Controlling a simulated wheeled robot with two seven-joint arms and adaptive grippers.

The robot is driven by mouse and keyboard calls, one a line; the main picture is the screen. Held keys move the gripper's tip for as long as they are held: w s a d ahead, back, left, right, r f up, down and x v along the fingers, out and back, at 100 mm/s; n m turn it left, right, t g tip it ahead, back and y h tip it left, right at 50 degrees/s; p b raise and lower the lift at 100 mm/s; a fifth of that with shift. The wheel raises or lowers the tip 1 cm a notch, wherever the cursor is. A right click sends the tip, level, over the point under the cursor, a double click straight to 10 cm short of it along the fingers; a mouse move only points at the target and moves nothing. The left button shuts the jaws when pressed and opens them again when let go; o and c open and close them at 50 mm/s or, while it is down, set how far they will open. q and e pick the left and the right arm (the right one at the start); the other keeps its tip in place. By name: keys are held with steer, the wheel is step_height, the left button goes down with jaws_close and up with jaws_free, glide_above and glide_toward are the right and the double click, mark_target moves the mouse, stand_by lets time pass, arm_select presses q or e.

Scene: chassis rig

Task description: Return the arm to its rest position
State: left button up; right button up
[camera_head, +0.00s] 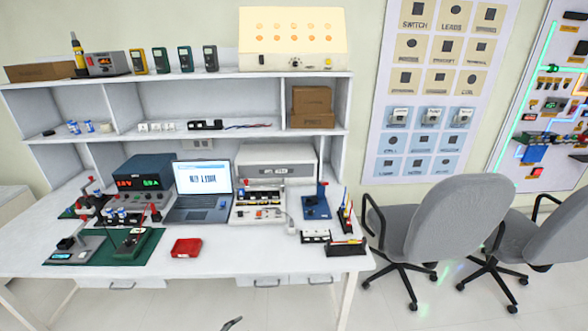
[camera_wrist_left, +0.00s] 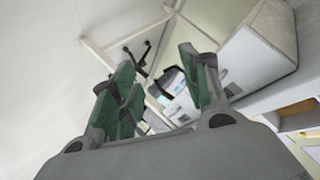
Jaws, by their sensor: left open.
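My left gripper (camera_wrist_left: 158,82) fills the lower middle of the left wrist view. Its green-padded fingers are spread apart and nothing is held between them. The room behind shows through the gap, tilted, with the fingers clear of any surface. In the head view no arm is laid over the workbench. Only a small dark curved piece (camera_head: 232,323) shows at the bottom edge, and I cannot tell what it is. My right gripper is in neither view.
The white workbench (camera_head: 215,270) holds a laptop (camera_head: 203,185), a red box (camera_head: 186,248), a green mat (camera_head: 85,252) and several instruments. Shelves stand above it. Grey chairs (camera_head: 440,215) stand to the right. The floor in front is mostly clear.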

arm_select(q)
steer(key=s+a+f+n+g+y, duration=0.2)
steer(key=s+a+f+n, duration=0.1)
steer(key=s+f, duration=0.6)
steer(key=s+a+f+n+g+y, duration=0.2)
steer(key=s+a+f+n+y, duration=0.15)
steer(key=s+f, duration=0.6)
steer(key=s+f+n+g, duration=0.2)
steer(key=s+f+g, duration=0.1)
steer(key=s, duration=1.1)
steer(key=s+d+f+n+g, duration=0.1)
steer(key=s+f+n+g, duration=0.1)
steer(key=s, duration=1.3)
steer(key=shift+s+f+n+g, duration=0.15)
steer(key=shift+f+n+g, duration=0.2)
steer(key=shift+f+g, duration=0.35)
steer(key=shift+d+y, duration=0.1)
steer(key=shift+y, duration=0.15)
